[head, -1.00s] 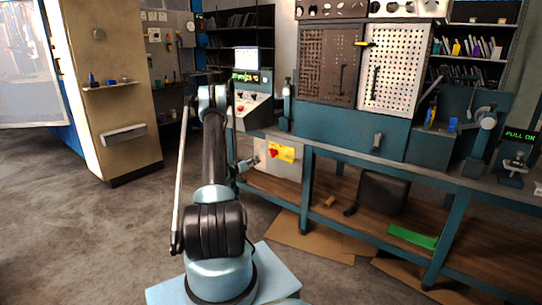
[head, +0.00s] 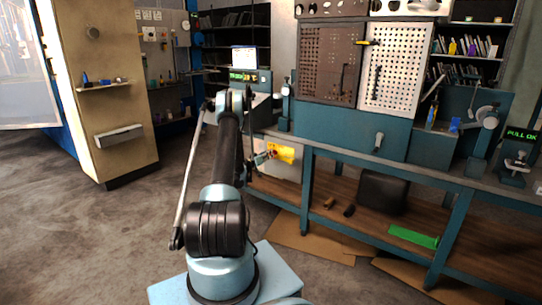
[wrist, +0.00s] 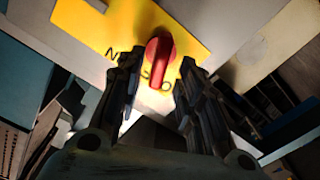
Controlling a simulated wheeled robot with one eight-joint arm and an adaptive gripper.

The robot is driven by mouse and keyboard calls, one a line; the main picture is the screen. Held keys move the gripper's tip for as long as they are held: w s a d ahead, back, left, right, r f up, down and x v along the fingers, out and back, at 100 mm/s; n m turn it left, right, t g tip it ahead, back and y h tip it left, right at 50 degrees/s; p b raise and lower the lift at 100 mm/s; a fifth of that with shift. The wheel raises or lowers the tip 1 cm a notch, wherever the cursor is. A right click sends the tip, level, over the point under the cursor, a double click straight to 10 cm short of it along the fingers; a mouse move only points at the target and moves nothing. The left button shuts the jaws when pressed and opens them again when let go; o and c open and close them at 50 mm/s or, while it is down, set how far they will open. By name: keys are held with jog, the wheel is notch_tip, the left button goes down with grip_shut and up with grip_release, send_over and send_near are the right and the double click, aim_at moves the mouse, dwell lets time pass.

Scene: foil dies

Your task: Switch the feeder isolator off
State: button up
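The feeder isolator is a red rotary handle (wrist: 158,62) on a yellow plate (wrist: 90,22) in the wrist view. In the head view the yellow plate (head: 283,153) is on a pale box (head: 285,170) under the bench, and my gripper largely covers the handle. My gripper (wrist: 158,72) is open, with one dark finger on each side of the handle and a visible gap at both sides. The handle lies roughly in line with the fingers. Black lettering on the plate is partly hidden by the fingers and handle. In the head view my gripper (head: 266,157) is at the plate's left side.
The blue bench (head: 330,149) runs above the box, with a wooden lower shelf (head: 335,192) to its right. A console with a lit screen (head: 244,58) stands above and behind my arm. Open floor (head: 85,235) lies to the left.

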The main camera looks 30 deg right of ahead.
jog(key=shift+x, duration=1.95)
grip_shut()
